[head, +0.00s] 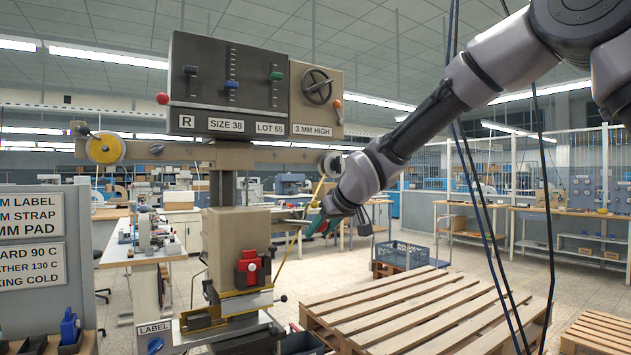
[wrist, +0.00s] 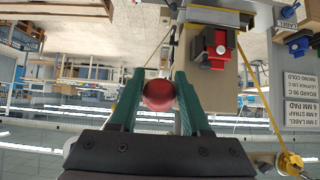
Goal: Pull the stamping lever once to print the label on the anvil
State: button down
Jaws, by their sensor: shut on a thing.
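The foil stamping press (head: 236,232) stands left of centre in the head view, with a dark control box on top. My gripper (head: 316,224) is at the press's right side. In the wrist view my gripper (wrist: 160,82) has its green fingers on both sides of the red ball knob (wrist: 159,95) of the lever, shut on it. The knob is hidden by the gripper in the head view. I cannot make out the label on the anvil.
A yellow foil reel (head: 105,148) is at the press's left, and a foil strip runs down near my gripper. A wooden pallet (head: 410,310) lies to the right. A grey sign panel (head: 32,300) stands at the left. Dark cables hang at the right.

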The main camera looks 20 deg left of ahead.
jog(key=shift+w+a+r, duration=0.15)
jog(key=shift+r, duration=1.85)
jog(key=shift+w+a+r, duration=0.15)
jog(key=shift+r, duration=0.5)
jog(key=shift+w+a+r, duration=0.1)
jog(key=shift+a+r, duration=0.05)
jog(key=shift+r, duration=0.5)
jog(key=shift+w+a+r, duration=0.2)
jog(key=shift+a+r, duration=0.05)
jog(key=shift+r, duration=0.35)
jog(key=shift+w+a+r, duration=0.15)
jog(key=shift+a+r, duration=0.05)
jog(key=shift+r, duration=0.35)
jog(key=shift+w+a+r, duration=0.2)
jog(key=shift+a+r, duration=0.05)
jog(key=shift+r, duration=0.35)
jog(key=shift+w+a+r, duration=0.15)
jog(key=shift+w+r, duration=0.05)
jog(key=shift+r, duration=0.7)
jog(key=shift+w+a+r, duration=0.15)
jog(key=shift+r, duration=0.7)
jog(key=c, duration=1.1)
grip_release()
jog(key=s+d+r, duration=0.1)
jog(key=s+d, duration=0.1)
jog(key=s+d+r, duration=0.1)
jog(key=s+d, duration=0.1)
jog(key=s+d+r, duration=0.2)
jog(key=shift+d, duration=0.35)
jog(key=shift+f, duration=0.1)
